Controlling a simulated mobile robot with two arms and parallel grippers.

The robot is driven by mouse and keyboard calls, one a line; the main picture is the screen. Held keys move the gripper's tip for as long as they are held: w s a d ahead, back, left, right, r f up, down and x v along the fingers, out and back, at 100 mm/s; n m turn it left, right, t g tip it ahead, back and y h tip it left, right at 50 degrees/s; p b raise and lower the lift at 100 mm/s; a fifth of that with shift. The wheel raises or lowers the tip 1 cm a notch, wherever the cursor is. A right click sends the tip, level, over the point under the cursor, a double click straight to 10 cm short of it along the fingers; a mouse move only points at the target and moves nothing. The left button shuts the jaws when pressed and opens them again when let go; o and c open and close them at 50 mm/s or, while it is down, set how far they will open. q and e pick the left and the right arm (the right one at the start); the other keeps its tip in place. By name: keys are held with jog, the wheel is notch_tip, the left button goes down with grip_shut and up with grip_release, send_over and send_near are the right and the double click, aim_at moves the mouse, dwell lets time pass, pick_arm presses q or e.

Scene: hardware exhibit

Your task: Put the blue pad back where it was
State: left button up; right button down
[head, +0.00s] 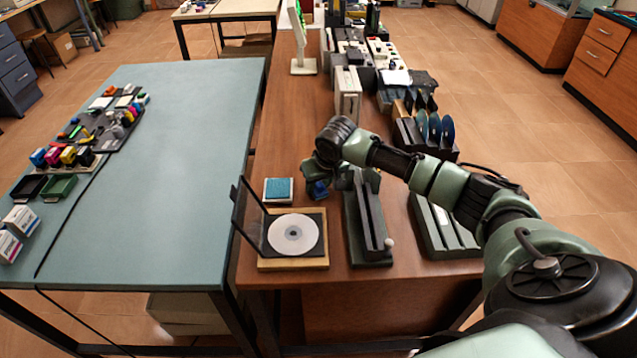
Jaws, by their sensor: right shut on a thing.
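My right gripper (318,178) points down over the brown table, just right of the white-edged tile. It is shut on a small dark blue piece (317,189), which looks like the blue pad by its colour. The gripper and wrist hide much of it, and I cannot tell whether it touches the table. A light blue square in a white edging (278,189) lies on the table just left of the gripper. My left gripper is not in view.
An open black case with a silver disc (294,234) on a wooden base stands in front. A dark slotted stand (368,225) is close to the right, then a grey-green grooved block (440,228). A rack of discs (425,135) stands behind.

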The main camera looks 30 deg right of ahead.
jog(key=shift+f, duration=0.25)
jog(key=shift+s+a+f, duration=0.15)
jog(key=shift+s+f, duration=0.1)
jog(key=shift+f, duration=0.1)
jog(key=c, duration=0.9)
grip_release()
jog(key=shift+s+a+f, duration=0.1)
jog(key=shift+c, duration=0.2)
jog(key=shift+r, duration=0.6)
jog(key=v, duration=1.2)
jog(key=shift+w+r, duration=0.2)
jog(key=shift+w, duration=0.1)
jog(key=shift+f, duration=0.1)
